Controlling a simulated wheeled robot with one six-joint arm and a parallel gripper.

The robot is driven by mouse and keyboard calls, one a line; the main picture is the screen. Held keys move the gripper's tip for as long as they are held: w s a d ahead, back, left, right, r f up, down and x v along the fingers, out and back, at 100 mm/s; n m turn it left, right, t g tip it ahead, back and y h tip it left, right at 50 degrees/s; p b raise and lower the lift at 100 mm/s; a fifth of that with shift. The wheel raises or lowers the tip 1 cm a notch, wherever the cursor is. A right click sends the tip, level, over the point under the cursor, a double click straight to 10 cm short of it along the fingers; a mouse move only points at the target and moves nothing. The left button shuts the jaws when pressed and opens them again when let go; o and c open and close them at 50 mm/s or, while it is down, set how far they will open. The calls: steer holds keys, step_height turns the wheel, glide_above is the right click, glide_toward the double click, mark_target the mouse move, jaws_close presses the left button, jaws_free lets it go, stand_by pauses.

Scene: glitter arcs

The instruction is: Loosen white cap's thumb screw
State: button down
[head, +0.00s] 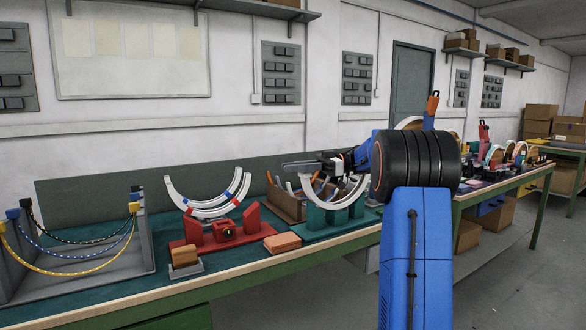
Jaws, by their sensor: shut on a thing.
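My gripper (291,168) is at the end of my blue arm, reaching left over the bench. It is shut at the upper left end of the pale arcs (335,215) in the green stand (328,227). The part between the fingers seems to be the white cap's thumb screw, but it is too small and covered to make out clearly. More white arcs (207,205) with blue and red caps rest in a red stand (218,236) to the left, apart from my gripper.
A brown bin (285,203) stands behind the green stand. An orange block (282,243) and a tan block (184,255) lie near the front edge. A grey rack (133,262) with hanging coloured cords is at the left. More arcs stand on the right bench.

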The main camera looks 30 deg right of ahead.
steer(key=shift+s+f+n+g, duration=0.15)
steer(key=shift+n+g, duration=0.35)
steer(key=shift+g, duration=0.3)
steer(key=c, duration=1.6)
jaws_free()
steer(key=shift+c, duration=0.2)
steer(key=shift+d, duration=0.1)
